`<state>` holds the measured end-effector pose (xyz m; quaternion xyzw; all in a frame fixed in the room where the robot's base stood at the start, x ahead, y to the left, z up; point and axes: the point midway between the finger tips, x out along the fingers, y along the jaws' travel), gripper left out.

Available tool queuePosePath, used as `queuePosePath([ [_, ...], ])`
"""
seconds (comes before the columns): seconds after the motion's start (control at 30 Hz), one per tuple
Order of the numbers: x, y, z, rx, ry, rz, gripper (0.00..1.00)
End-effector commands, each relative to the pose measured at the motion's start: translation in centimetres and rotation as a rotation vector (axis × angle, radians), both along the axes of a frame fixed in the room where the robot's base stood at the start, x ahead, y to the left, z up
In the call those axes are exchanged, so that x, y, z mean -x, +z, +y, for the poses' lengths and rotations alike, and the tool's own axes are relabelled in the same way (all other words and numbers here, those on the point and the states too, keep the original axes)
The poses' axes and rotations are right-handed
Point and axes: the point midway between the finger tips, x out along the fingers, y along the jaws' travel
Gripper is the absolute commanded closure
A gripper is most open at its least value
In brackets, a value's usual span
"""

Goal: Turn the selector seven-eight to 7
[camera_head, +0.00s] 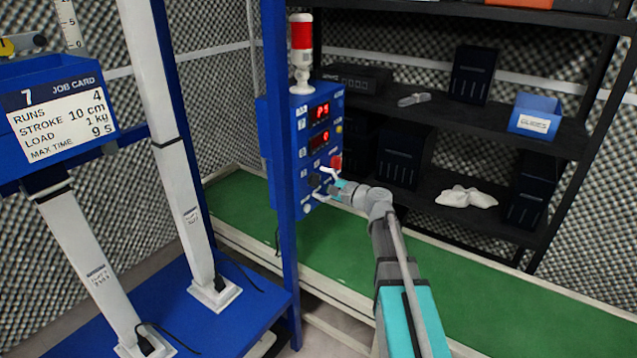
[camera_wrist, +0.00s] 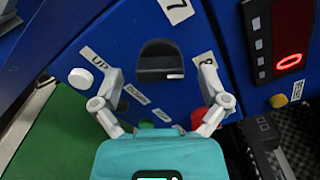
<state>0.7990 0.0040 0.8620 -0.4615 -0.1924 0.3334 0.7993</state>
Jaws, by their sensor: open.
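The selector is a black knob (camera_wrist: 160,62) on the blue control panel (camera_wrist: 125,35), in the wrist view. A white label 7 (camera_wrist: 176,9) is above it and a label 8 (camera_wrist: 207,60) is to its right. Which label the knob points to I cannot tell for sure. In the head view my gripper (camera_head: 332,187) is at the lower part of the panel (camera_head: 303,150), close to a dark knob (camera_head: 314,180).
A red button (camera_wrist: 207,122) is by my right finger, and a white button (camera_wrist: 81,78) with an UP label (camera_wrist: 97,59) is left of my left finger. Red displays (camera_head: 319,112) are higher on the panel. A dark shelf (camera_head: 470,115) stands at right; a job card (camera_head: 60,110) is at left.

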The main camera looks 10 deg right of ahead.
Motion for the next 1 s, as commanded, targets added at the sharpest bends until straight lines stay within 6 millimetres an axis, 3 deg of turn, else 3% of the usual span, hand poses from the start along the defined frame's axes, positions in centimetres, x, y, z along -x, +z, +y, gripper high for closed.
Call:
queuePosePath([
  [0.43, -0.42, 0.0, 0.44, 0.0, 0.0, 0.0, 0.06],
  [0.87, -0.42, 0.0, 0.43, 0.0, 0.0, 0.0, 0.86],
  [1.0, -0.42, 0.0, 0.44, 0.001, 0.0, -0.001, 0.88],
])
